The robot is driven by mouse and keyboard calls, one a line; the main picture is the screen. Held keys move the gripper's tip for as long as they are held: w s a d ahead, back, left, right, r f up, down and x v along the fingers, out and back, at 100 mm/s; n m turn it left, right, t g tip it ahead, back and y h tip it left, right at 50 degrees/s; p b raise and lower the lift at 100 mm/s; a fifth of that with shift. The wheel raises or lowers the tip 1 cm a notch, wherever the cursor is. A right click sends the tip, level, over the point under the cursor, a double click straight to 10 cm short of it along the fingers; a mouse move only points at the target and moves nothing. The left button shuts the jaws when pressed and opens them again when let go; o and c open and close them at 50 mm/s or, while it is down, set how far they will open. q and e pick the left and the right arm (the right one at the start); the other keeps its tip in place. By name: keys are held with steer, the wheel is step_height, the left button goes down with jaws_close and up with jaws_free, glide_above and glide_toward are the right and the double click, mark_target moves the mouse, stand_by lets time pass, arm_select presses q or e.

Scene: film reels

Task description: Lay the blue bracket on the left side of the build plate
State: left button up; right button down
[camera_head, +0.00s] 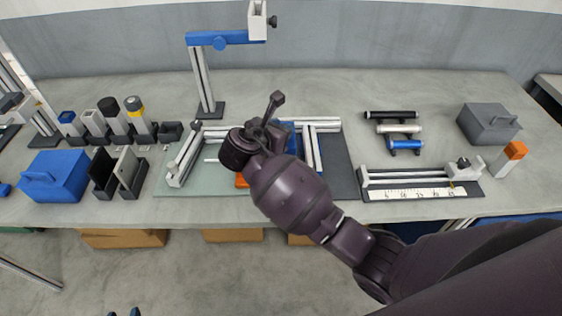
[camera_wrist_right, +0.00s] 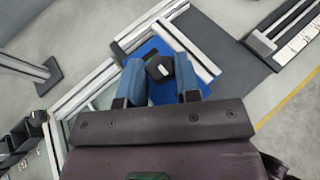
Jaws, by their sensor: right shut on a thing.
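The blue bracket (camera_wrist_right: 160,88) shows in the right wrist view as a flat blue piece with a dark knob (camera_wrist_right: 158,68) on it. My right gripper (camera_wrist_right: 159,80) has its blue fingers on either side of this knob and is shut on it. In the head view my right arm hides most of the bracket, with a little blue (camera_head: 287,128) showing behind it. The build plate (camera_head: 172,188) is a grey-green board carrying pale metal rails (camera_head: 185,155). The bracket is among these rails; whether it touches the plate is unclear.
A dark mat (camera_head: 343,180) adjoins the plate's right side. A stand with a blue arm (camera_head: 222,38) rises behind. A blue box (camera_head: 55,178) and black holders (camera_head: 118,175) stand left. A ruler fixture (camera_head: 420,193) and grey box (camera_head: 489,125) stand right.

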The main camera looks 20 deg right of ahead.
step_height(320, 180, down, 12)
steer(key=shift+r+b, duration=0.15)
steer(key=shift+b, duration=0.3)
steer(key=c, duration=0.8)
jaws_free()
steer(key=shift+s+a, duration=0.15)
steer(key=v, duration=1.1)
steer(key=shift+s+a+r, duration=0.15)
steer(key=shift+s+a, duration=0.05)
steer(key=shift+a, duration=0.05)
